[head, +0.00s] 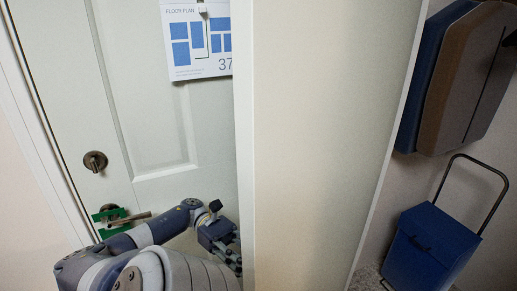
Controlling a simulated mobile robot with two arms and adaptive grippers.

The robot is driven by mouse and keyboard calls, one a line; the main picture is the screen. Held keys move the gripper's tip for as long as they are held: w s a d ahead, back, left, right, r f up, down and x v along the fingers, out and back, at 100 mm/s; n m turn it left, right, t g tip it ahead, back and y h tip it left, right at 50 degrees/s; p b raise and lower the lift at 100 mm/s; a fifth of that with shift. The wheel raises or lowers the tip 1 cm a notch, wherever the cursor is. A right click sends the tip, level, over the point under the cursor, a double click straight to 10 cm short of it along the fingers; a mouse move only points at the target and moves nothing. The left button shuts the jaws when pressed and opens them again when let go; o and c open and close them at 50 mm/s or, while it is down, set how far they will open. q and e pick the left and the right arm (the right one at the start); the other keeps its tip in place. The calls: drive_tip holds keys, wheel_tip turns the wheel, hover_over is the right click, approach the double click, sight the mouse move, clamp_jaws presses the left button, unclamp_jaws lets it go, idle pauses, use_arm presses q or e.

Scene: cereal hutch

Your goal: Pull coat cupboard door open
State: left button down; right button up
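A tall cream panel (325,130), which looks like the coat cupboard door, stands upright in the middle of the head view. Its narrow edge (244,130) faces left, and no handle shows on the visible face. To its right a space with hanging and standing items is visible. My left gripper (228,246) is low, beside the panel's left edge. Its fingertips are partly hidden at that edge, so I cannot tell whether they touch it or how far they are open. My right gripper is not in view.
A white door (150,120) with a floor plan sheet (197,42), a round lock (95,161) and a lever handle (130,219) with a green tag is at left. At right, a brown and blue bag (462,80) hangs above a blue wheeled box (432,246).

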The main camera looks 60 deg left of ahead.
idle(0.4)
use_arm(q)
drive_tip(key=c, duration=1)
unclamp_jaws()
drive_tip(key=shift+c, duration=0.2)
drive_tip(key=shift+a, duration=0.15)
drive_tip(key=v, duration=0.7)
drive_tip(key=shift+a, duration=0.2)
drive_tip(key=shift+f, duration=0.1)
